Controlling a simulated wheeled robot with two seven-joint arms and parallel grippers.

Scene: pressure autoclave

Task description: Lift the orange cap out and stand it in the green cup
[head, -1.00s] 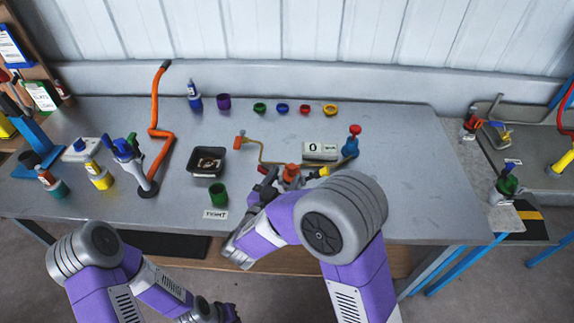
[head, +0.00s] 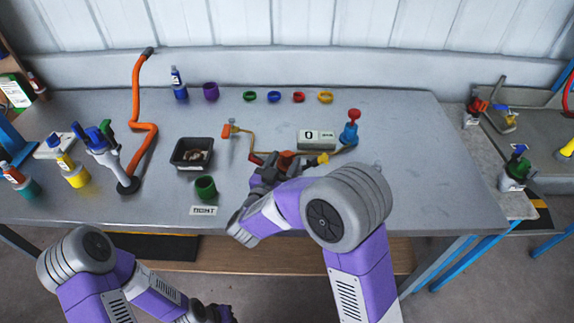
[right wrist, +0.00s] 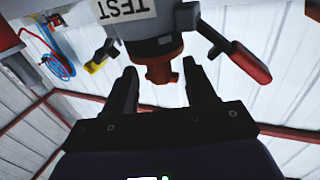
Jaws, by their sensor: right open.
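The orange cap (head: 287,159) sits on a grey fitting on the bench, partly hidden behind my right gripper (head: 268,172) in the head view. In the right wrist view the orange cap (right wrist: 162,72) points between the two dark fingers of the right gripper (right wrist: 160,80). The fingers are open, one on each side of it, with gaps visible. The green cup (head: 205,187) stands upright on the bench, left of the right gripper, and looks empty. My left gripper (head: 222,313) shows only partly at the bottom edge; its jaws are unclear.
A black tray (head: 192,154) stands behind the green cup, and a white label (head: 204,210) lies before it. A red lever (right wrist: 250,64) and yellow handle flank the cap. A display box (head: 317,139) and blue valve (head: 349,130) stand behind. The bench's right side is clear.

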